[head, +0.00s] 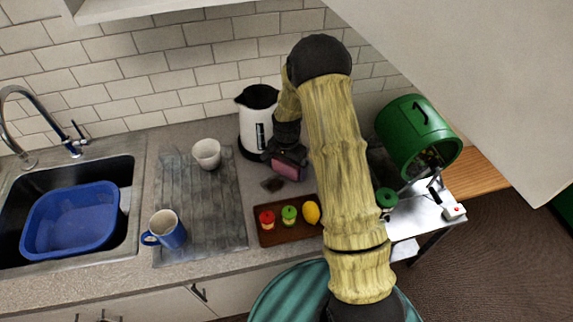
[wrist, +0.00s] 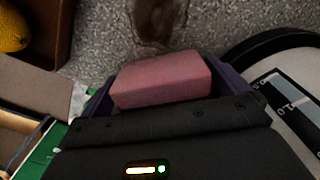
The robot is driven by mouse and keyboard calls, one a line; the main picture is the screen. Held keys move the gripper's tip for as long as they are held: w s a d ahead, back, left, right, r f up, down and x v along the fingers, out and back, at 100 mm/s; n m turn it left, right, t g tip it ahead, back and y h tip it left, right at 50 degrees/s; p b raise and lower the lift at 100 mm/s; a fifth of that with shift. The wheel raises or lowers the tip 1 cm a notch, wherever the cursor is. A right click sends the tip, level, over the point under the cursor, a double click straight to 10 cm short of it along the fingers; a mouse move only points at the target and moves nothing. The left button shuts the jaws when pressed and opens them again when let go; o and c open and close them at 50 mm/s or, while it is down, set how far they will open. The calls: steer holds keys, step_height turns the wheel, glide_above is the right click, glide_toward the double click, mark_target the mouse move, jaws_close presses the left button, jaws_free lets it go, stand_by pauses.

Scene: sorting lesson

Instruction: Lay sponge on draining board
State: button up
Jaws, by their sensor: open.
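The pink sponge (head: 288,167) is at my gripper (head: 284,158), near the kettle, in the head view. In the wrist view the sponge (wrist: 162,80) sits between the two purple fingers of my gripper (wrist: 160,85), which are open. I cannot tell whether the fingers touch its sides or whether its underside rests on the counter. The grey, grooved draining board (head: 198,195) lies to the left, beside the sink.
On the draining board stand a white cup (head: 207,153) and a blue mug (head: 168,231), with bare board between. A white kettle (head: 256,122) stands close to my gripper. A brown tray (head: 268,238) holds toy fruit. A dark patch (head: 272,184) marks the counter.

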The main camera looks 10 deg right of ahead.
steer(key=shift+f, duration=0.1)
stand_by(0.4)
steer(key=c, duration=0.9)
steer(key=shift+o, duration=0.2)
step_height(320, 180, up, 10)
steer(key=b, duration=0.2)
steer(key=shift+b, duration=0.35)
